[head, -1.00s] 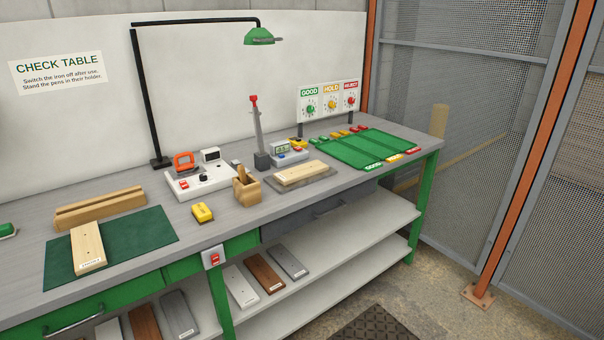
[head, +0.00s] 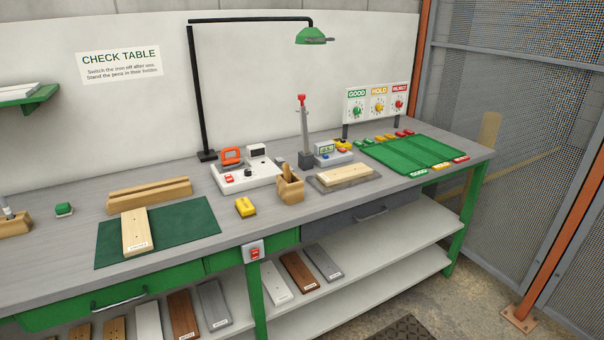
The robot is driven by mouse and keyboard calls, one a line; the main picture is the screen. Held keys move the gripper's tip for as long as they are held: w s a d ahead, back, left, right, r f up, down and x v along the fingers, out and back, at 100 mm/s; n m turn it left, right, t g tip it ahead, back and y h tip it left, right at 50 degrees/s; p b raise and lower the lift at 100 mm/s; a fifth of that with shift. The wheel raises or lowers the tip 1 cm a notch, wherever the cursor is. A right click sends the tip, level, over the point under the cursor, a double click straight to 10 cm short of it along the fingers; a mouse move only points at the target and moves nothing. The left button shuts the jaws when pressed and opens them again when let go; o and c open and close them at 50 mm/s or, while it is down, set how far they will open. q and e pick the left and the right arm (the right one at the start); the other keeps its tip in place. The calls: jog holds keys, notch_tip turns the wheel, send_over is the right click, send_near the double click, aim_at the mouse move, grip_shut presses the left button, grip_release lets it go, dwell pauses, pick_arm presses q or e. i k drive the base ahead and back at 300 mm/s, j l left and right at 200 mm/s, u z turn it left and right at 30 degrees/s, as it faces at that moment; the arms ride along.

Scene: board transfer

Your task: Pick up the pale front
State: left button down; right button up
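A pale wooden board (head: 137,230) with two dark dots and a small white label lies on the dark green mat (head: 190,222) at the left of the bench. Its far end is close to a grooved wooden block (head: 150,193); I cannot tell if they touch. A second pale wooden board (head: 345,173) lies on a grey plate (head: 322,187) at the right of the bench. I cannot tell which of the two the task names. Neither of my grippers is in view.
A wooden pen holder (head: 290,190), a yellow device (head: 245,207), and a white station (head: 240,176) stand mid-bench. A green tray (head: 405,155) is at the right. White, brown and grey boards lie on the lower shelf (head: 355,260). A lamp (head: 311,36) overhangs the bench.

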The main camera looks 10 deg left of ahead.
aim_at(333, 176)
jog(key=i+l+u, duration=0.2)
jog(key=u, duration=0.25)
jog(key=i+l+u, duration=0.15)
jog(key=l+u, duration=0.15)
jog(key=u, duration=0.2)
jog(key=i+l+u, duration=0.1)
jog(key=l+u, duration=0.35)
jog(key=j, duration=0.1)
